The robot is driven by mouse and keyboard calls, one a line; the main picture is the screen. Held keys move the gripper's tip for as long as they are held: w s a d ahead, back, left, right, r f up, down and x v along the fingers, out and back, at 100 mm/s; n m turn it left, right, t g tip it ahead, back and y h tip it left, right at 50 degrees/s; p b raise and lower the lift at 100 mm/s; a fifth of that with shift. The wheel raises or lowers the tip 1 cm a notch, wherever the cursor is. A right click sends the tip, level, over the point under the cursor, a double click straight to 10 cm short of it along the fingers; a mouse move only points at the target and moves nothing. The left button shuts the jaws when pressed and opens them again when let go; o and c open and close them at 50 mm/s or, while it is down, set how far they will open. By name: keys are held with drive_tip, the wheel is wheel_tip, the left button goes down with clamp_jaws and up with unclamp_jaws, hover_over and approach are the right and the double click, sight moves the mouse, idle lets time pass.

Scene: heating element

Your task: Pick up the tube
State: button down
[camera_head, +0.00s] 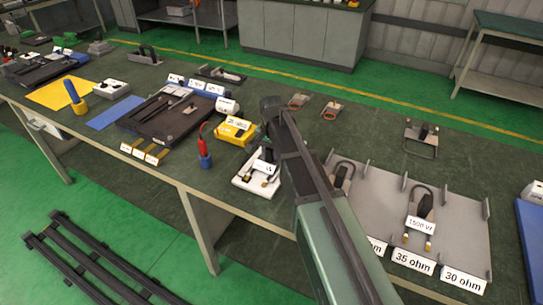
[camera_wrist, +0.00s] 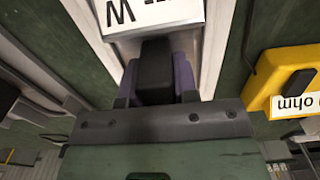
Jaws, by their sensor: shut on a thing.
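My gripper (camera_wrist: 157,84) is shut on a black block (camera_wrist: 156,66), with one purple-grey finger on each side in the wrist view. The block appears to be the end block of a heating tube. A white label ending in "W" (camera_wrist: 150,12) is just beyond it. In the head view, a labelled heating tube (camera_head: 264,167) is at the white tray (camera_head: 243,187), beside my arm. Whether the tube touches the tray cannot be told. My arm hides part of this area, and the fingers are not clear in the head view.
A yellow meter (camera_head: 235,130) stands close beside the tray; it also shows in the wrist view (camera_wrist: 285,80). A red and blue tool (camera_head: 204,150) stands to the left. A grey rack (camera_head: 455,225) with heating tubes and ohm labels is at the right.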

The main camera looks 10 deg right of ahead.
wheel_tip(320, 180, up, 20)
drive_tip(key=p, duration=2)
